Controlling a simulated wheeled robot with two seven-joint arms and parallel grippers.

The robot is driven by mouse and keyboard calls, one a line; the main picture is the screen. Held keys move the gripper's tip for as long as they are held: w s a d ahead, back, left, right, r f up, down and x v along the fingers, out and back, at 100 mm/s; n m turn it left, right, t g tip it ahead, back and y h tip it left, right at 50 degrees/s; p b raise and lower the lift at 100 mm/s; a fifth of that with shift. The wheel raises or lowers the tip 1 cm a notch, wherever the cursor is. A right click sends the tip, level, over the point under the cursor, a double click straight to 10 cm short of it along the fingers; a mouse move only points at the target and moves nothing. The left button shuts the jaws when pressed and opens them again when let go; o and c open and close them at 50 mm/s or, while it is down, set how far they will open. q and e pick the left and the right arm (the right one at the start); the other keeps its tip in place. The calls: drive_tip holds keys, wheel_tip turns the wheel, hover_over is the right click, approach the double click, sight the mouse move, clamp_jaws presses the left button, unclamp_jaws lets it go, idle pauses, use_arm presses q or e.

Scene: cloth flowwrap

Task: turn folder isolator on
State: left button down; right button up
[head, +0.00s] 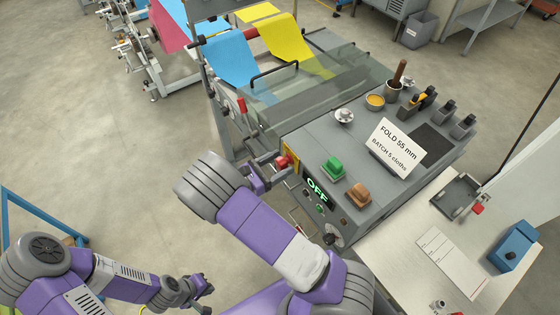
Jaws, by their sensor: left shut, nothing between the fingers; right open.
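The folder isolator looks to be the red rotary knob on a yellow plate (289,161), on the near left corner of the grey folder machine (330,135). A display on the machine's front panel (317,191) reads OFF in green. My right gripper (274,166) is open at the red knob, with its fingers pointing at it; I cannot tell whether they touch it. The gripper's own body partly hides the knob's near side. My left gripper (205,296) is shut and empty, low at the bottom of the view, away from the machine.
A sign reading FOLD 55 mm, BATCH 5 cloths (396,147) stands on the machine top near a green block (333,168) and a brown block (358,194). A table (410,215) with a blue box (514,246) is at right.

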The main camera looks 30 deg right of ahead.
drive_tip(key=shift+d, duration=0.45)
drive_tip(key=shift+w, duration=0.1)
drive_tip(key=c, duration=1)
